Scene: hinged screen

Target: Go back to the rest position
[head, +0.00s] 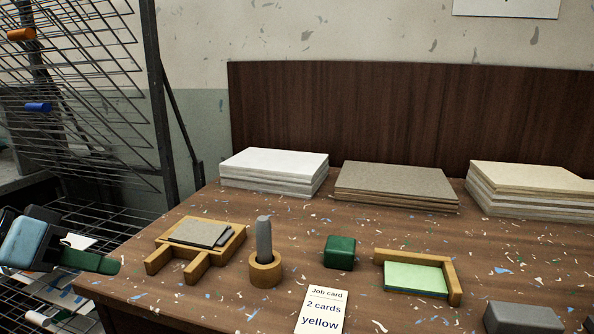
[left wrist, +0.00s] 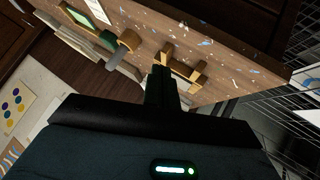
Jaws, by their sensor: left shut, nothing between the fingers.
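My left gripper (head: 106,266) is at the left edge of the head view, beside the table's left end and in front of the wire rack. Its green fingers are closed together and hold nothing. In the left wrist view the shut fingers (left wrist: 160,82) point toward the table and overlap the wooden holder from that angle. The gripper looks apart from the table and its objects. My right gripper is not in view.
The wire rack (head: 75,75) stands left of the table. On the table are a wooden holder with grey cards (head: 200,232), a grey stick in a wooden ring (head: 265,272), a green block (head: 340,252), a green pad in a wooden corner (head: 415,279), a job card (head: 321,309) and sheet stacks (head: 395,182).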

